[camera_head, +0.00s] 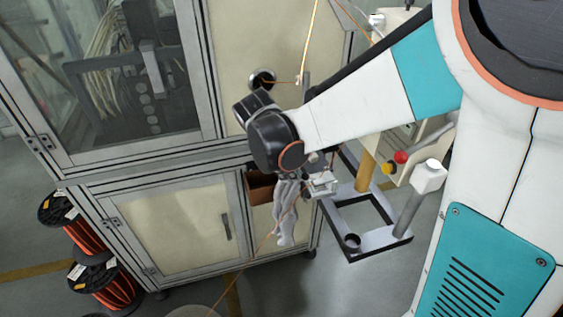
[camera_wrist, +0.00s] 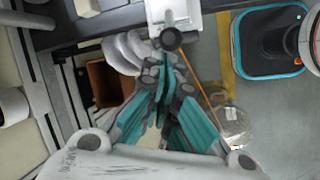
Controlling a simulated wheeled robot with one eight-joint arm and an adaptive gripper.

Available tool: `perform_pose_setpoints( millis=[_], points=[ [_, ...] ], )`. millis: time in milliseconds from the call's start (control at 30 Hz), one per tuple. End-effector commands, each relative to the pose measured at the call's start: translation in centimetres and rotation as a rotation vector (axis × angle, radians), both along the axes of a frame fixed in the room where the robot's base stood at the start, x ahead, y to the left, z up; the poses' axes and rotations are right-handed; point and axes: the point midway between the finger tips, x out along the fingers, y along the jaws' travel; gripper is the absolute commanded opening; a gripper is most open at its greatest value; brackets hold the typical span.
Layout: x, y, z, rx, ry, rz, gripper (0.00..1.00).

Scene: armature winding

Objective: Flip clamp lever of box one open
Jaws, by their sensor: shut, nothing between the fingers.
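My gripper (camera_wrist: 168,62) is shut and empty in the wrist view, its teal and grey fingers close together. Just beyond the fingertips is a dark round knob (camera_wrist: 171,38), which looks like the end of the clamp lever. I cannot tell whether the fingers touch it. Behind the knob is a pale metal block (camera_wrist: 175,10), which seems to be the clamp box; a small metal block also shows in the head view (camera_head: 320,183).
Pale curved pieces (camera_wrist: 124,50) sit left of the fingertips, close by. A brown bin (camera_wrist: 103,82) is inside the cabinet (camera_head: 170,225). An orange wire (camera_head: 262,245) runs down to the floor. A grey frame (camera_head: 383,240) stands right of the cabinet. Wire spools (camera_head: 105,285) stand at left.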

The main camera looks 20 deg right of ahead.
Motion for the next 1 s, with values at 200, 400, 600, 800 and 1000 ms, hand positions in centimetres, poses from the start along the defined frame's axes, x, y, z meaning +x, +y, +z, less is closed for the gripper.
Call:
perform_pose_setpoints(
  millis=[200, 400, 600, 800, 1000],
  points=[
    [0.0, -0.2, 0.6, 0.044, 0.0, 0.0, 0.0],
    [0.0, -0.3, 1.0, 0.074, 0.0, -0.002, 0.0],
    [0.0, -0.4, 1.4, 0.11, 0.0, -0.001, 0.0],
    [0.0, -0.6, 1.9, 0.151, -0.001, -0.002, 0.0],
    [0.0, -0.9, 2.4, 0.202, 0.0, -0.003, 0.0]
  ],
)
